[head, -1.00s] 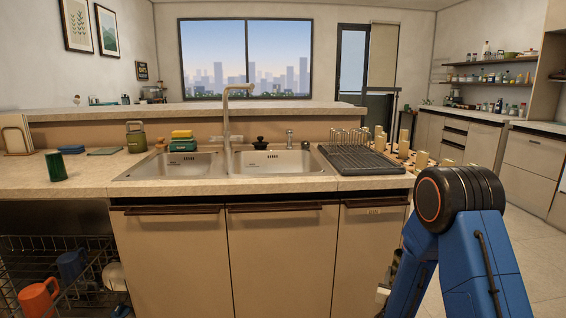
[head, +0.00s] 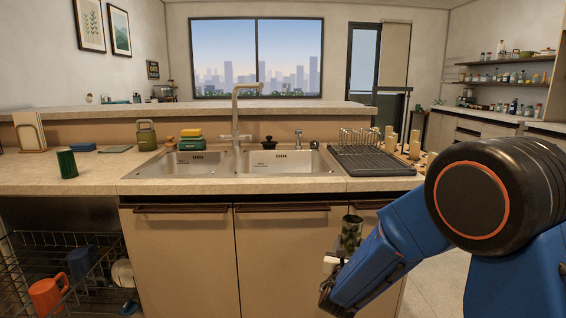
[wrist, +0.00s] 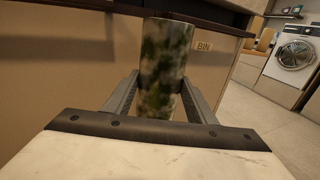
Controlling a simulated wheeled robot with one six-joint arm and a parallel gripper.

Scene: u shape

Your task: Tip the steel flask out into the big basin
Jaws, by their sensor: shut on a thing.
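My gripper (wrist: 153,100) is shut on an upright cylinder, the flask (wrist: 166,55), with a mottled green and grey surface. In the head view the flask (head: 351,233) is in front of the cabinet doors, below the counter's front edge. Its opening and contents cannot be made out. The steel sink in the counter has a left basin (head: 180,164) and a right basin (head: 285,161), which looks the larger. The tap (head: 236,115) stands between them. The flask is below and to the right of both basins.
A dark dish rack (head: 372,160) stands right of the sink, with wooden pegs behind it. A green cup (head: 67,163) and a green lidded canister (head: 146,136) stand on the left. A yellow sponge (head: 191,133) sits behind the left basin. A wire basket with mugs is below left.

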